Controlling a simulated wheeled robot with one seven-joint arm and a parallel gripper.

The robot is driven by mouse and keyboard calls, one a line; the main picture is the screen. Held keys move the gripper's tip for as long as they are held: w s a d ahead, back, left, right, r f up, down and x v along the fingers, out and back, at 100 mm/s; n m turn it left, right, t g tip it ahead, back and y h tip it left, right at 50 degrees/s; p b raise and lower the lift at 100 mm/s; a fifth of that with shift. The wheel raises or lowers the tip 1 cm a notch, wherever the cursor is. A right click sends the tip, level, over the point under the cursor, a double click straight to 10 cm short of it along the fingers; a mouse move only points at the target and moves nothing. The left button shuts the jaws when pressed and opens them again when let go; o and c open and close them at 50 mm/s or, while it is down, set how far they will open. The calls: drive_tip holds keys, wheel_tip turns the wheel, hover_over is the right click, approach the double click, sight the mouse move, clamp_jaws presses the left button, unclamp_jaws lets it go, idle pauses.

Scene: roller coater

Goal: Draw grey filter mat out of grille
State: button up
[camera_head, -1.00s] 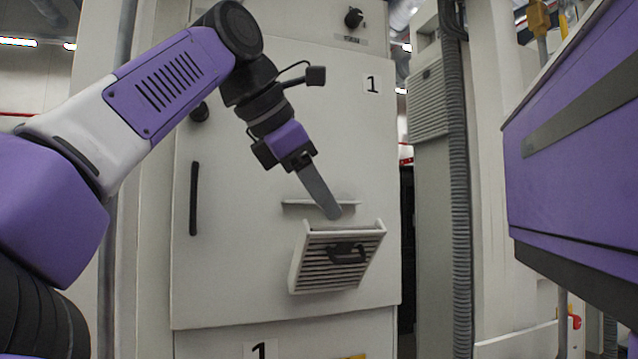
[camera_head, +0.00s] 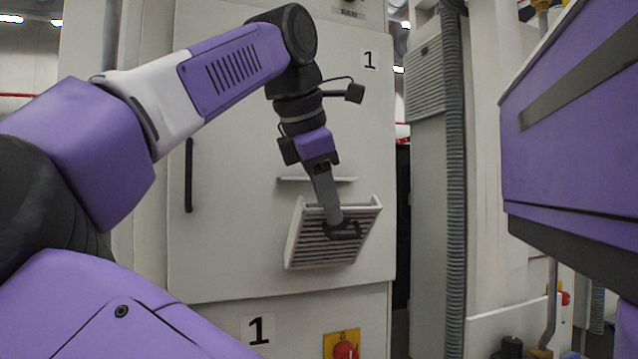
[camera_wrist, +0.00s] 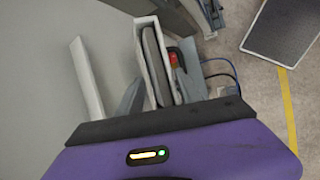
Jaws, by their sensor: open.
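The grille (camera_head: 294,240) is a white slatted frame tilted outward from the cabinet door, with a black handle (camera_head: 345,231) on its front. In the wrist view the grille's open top (camera_wrist: 142,28) shows the grey filter mat (camera_wrist: 155,65) standing inside it. The mat is hidden in the head view. My gripper (camera_head: 333,220) points down at the grille's top, one grey finger overlapping the front near the handle. In the wrist view my gripper (camera_wrist: 160,92) is open, its fingers on either side of the grille's upper part. Contact cannot be told.
A pale ledge (camera_head: 317,180) sticks out of the door (camera_head: 235,230) just above the grille. A red knob on a yellow plate (camera_head: 342,345) is below.

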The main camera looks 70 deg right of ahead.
drive_tip(key=shift+d+f, duration=0.1)
drive_tip(key=shift+f, duration=0.05)
drive_tip(key=shift+c, duration=0.4)
clamp_jaws()
drive_tip(key=shift+s, duration=0.1)
drive_tip(key=s+a+r+p, duration=0.6)
drive_tip(key=a+r+p, duration=0.1)
drive_tip(key=r, duration=0.3)
drive_tip(key=shift+r, duration=0.2)
idle(2.4)
drive_tip(key=shift+a, duration=0.15)
drive_tip(key=s+a+r+p, duration=0.1)
drive_tip(key=s+a+r, duration=0.1)
drive_tip(key=s+a, duration=0.3)
drive_tip(key=shift+a, duration=0.5)
idle(1.0)
